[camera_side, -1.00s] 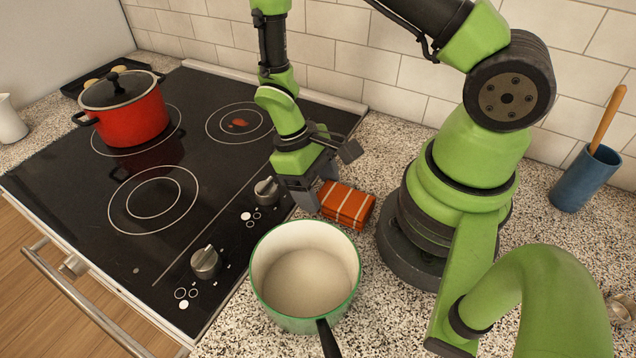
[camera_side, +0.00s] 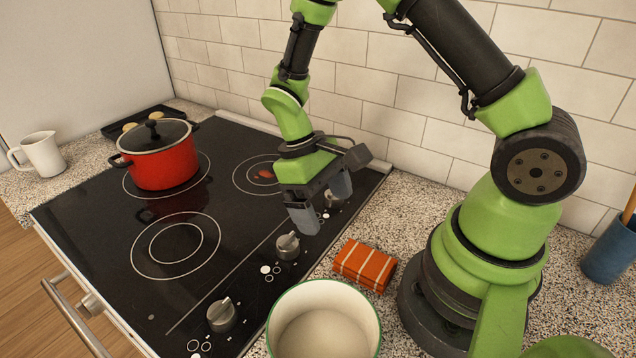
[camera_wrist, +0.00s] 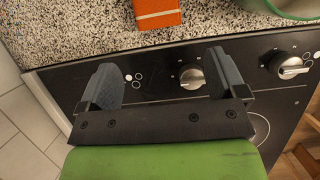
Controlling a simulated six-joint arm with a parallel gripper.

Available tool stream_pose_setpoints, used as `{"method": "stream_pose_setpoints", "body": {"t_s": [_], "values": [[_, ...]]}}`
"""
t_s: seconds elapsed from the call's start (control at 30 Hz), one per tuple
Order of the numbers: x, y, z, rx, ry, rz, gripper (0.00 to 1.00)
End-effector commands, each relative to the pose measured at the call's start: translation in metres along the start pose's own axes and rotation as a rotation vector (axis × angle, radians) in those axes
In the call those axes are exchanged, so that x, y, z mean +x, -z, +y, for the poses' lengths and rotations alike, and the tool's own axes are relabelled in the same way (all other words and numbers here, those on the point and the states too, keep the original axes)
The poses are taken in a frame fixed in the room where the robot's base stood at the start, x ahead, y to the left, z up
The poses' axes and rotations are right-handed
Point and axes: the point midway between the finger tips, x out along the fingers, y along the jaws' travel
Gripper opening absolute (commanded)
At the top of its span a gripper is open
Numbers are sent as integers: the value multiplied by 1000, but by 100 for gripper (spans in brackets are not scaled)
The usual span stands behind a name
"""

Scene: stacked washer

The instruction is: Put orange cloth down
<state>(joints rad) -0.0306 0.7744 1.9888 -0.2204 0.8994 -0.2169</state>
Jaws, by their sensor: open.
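The orange cloth (camera_side: 365,265), folded with pale stripes, lies flat on the speckled counter between the stove's right edge and my arm's base. It also shows at the top of the wrist view (camera_wrist: 156,12), partly cut off by the frame. My gripper (camera_side: 324,205) is open and empty, raised above the stove's knob side, up and left of the cloth and apart from it. In the wrist view my two grey fingers (camera_wrist: 163,80) are spread wide with nothing between them but the stove panel and a knob behind.
A white pot with a green rim (camera_side: 322,322) stands just in front of the cloth. The black stove (camera_side: 120,225) has several knobs (camera_side: 222,315) along its right side. A red lidded pot (camera_side: 160,160) stands at its back left. A white mug (camera_side: 42,154) is far left, a blue holder (camera_side: 610,250) far right.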

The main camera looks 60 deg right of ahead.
Motion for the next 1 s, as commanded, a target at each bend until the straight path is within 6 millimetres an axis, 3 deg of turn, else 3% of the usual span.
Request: {"method": "stream_pose_setpoints", "body": {"t_s": [0.1,0.37,0.47,0.7,1.0], "values": [[-20,1,0,0,0,6,90],[-45,-2,0,7,5,25,90],[-64,-10,-2,29,20,91,90],[-126,-52,-7,120,97,366,90],[-169,-120,-13,222,230,715,90]]}}
